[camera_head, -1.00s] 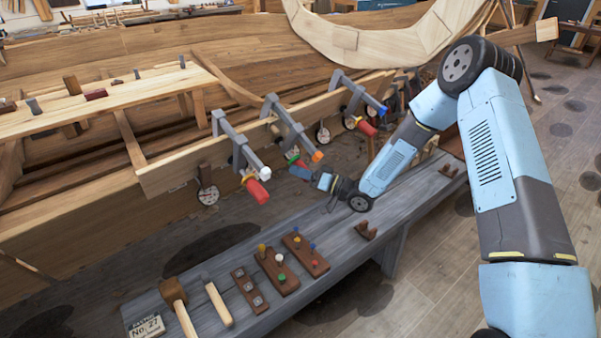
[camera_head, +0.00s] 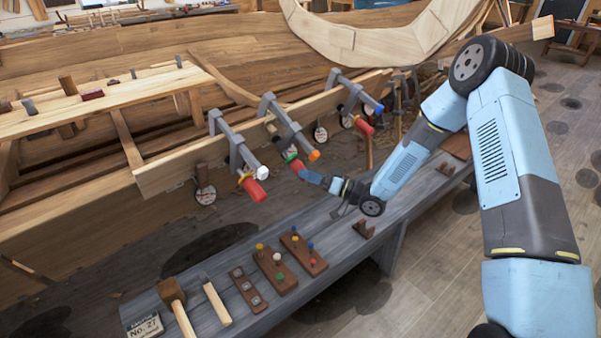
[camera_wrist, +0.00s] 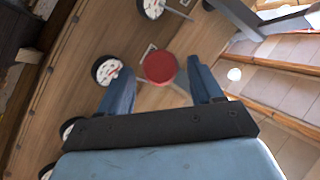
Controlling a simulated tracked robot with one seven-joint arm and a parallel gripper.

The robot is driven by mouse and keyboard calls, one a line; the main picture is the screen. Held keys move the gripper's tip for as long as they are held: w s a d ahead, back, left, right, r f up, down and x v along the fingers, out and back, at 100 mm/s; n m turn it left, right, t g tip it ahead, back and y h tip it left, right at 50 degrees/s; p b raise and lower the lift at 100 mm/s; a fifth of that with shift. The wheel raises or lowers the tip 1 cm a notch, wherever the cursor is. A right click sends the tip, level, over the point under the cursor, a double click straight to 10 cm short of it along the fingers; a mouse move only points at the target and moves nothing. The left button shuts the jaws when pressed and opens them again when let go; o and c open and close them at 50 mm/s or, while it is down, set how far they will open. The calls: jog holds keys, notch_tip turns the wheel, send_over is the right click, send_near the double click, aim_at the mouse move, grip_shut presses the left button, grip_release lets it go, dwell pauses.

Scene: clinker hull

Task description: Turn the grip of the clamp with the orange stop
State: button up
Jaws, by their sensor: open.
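The clamp with the orange stop (camera_head: 291,129) is the middle of three grey clamps on the plank. Its orange stop (camera_head: 314,155) is at the near end of the bar. Its red grip (camera_head: 298,166) hangs below, beneath a green collar. My gripper (camera_head: 312,177) is just to the lower right of this grip. In the wrist view, the grip's round red end (camera_wrist: 159,67) shows between my two blue fingers (camera_wrist: 160,86), with space on both sides. The fingers are open and hold nothing. The rest of the grip is hidden behind its end there.
Neighbouring clamps have a white stop (camera_head: 262,198) and a blue stop (camera_head: 379,108), each with a red grip. Round dials hang along the plank (camera_head: 160,178). Below, the grey bench (camera_head: 215,262) carries a mallet, peg blocks and wooden rests.

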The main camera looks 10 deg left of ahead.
jog(key=s+d+f, duration=0.1)
jog(key=d, duration=0.8)
jog(key=shift+s+d+f, duration=0.15)
jog(key=shift+s+d, duration=0.05)
jog(key=shift+s, duration=0.05)
jog(key=shift+a, duration=0.1)
dwell(0.7)
jog(key=s+a+r+n+t+h, duration=0.1)
jog(key=s+a+n+t+h, duration=0.1)
jog(key=s+n+t+h, duration=0.55)
jog(key=w+a+m, duration=0.1)
jog(key=w+a, duration=0.2)
jog(key=w+a+t+y, duration=0.1)
jog(key=w+a, duration=0.2)
jog(key=a, duration=0.1)
jog(key=w+a+m, duration=0.1)
jog(key=w+a, duration=0.2)
jog(key=w, duration=0.1)
jog(key=shift+a+m+t+y, duration=0.25)
jog(key=shift+m+t, duration=0.1)
jog(key=shift+c, duration=0.4)
jog(key=c, duration=0.9)
